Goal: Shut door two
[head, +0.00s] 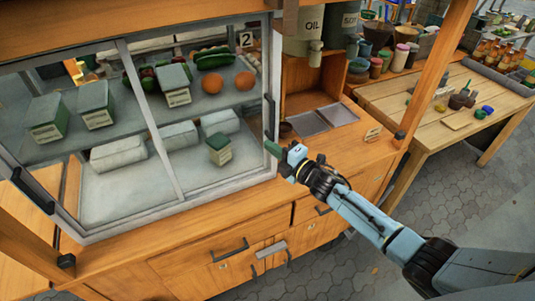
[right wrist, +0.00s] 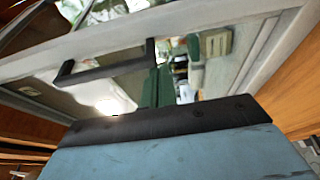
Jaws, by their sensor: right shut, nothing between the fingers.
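The glass display case (head: 178,192) has grey-framed doors, and a sign with the number 2 (head: 247,40) hangs at its upper right. Door two is the right glass panel, with a dark upright handle (head: 269,117) at its right edge. I cannot tell how far it stands from its frame. My right gripper (head: 273,149) is shut and empty, with its green tips close to the lower end of that handle. In the right wrist view a black bar handle (right wrist: 105,65) shows beside the green fingers (right wrist: 157,87); contact is unclear. My left gripper is out of view.
Inside the case are green-lidded boxes (head: 95,103), white rolls, and vegetables. Wooden drawers (head: 220,250) lie below. To the right stand an oil dispenser (head: 305,38), inset metal trays (head: 308,122) and a wooden table (head: 425,105). Paved floor is free at lower right.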

